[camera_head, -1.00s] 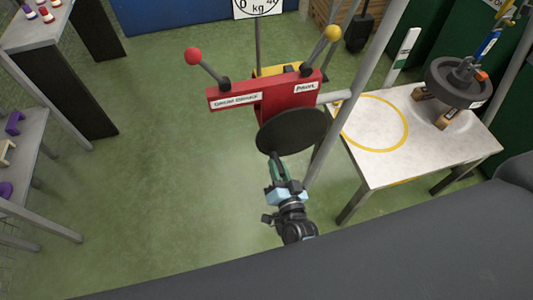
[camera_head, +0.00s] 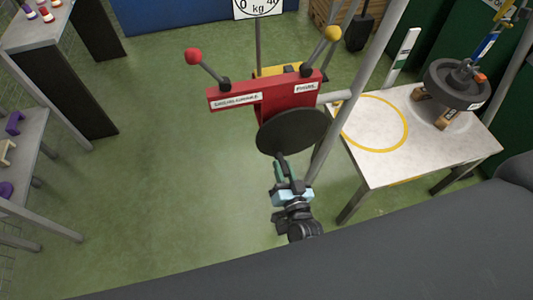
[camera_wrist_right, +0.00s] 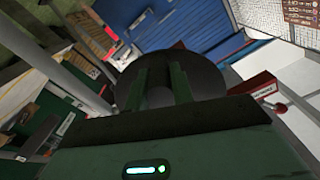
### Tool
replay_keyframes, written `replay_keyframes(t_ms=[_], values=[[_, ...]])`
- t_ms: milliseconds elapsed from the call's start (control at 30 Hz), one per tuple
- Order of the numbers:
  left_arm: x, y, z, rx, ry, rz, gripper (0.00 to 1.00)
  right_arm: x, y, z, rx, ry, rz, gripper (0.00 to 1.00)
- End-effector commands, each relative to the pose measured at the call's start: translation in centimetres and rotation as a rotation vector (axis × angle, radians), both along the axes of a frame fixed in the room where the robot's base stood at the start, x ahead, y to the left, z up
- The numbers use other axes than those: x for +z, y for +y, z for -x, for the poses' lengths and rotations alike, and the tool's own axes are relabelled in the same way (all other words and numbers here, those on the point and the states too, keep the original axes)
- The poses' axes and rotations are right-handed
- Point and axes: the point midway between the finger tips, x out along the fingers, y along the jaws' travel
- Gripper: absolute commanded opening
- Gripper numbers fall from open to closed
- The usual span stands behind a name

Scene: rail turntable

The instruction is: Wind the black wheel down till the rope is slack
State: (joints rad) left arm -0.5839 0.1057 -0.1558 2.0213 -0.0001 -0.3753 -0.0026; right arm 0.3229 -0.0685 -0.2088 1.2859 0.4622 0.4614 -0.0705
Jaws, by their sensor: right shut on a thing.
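The black wheel (camera_head: 293,131) is a dark disc on the front of a red winch housing (camera_head: 290,97) in the head view. My right gripper (camera_head: 281,163) is at the wheel's lower edge, shut on what looks like its handle, which the fingers mostly hide. In the right wrist view the two fingers (camera_wrist_right: 160,90) point at the dark disc (camera_wrist_right: 205,75). A heavy dark round weight (camera_head: 460,82) sits on wooden blocks (camera_head: 445,117) on the white table, with a blue and orange hook fitting above it. The rope is too small to make out. My left gripper does not show.
A red-knobbed lever (camera_head: 194,57) and a yellow-knobbed lever (camera_head: 332,34) rise from the housing. A grey post stands just right of the wheel. The white table (camera_head: 374,170) bears a yellow ring. Open green floor (camera_head: 170,180) lies to the left.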

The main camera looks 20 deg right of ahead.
Motion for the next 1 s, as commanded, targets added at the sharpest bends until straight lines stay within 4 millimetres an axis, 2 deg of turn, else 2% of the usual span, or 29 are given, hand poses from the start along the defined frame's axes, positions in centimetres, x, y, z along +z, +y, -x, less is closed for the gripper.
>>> replay_keyframes(t_ms=[700, 1000], values=[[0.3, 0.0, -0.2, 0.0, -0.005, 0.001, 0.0, -0.8, -2.1, 0.1, -0.006, 0.006, 0.201, 0.0], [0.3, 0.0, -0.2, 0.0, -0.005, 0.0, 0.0, -0.8, -2.2, 0.1, -0.007, 0.005, 0.209, 0.0]])
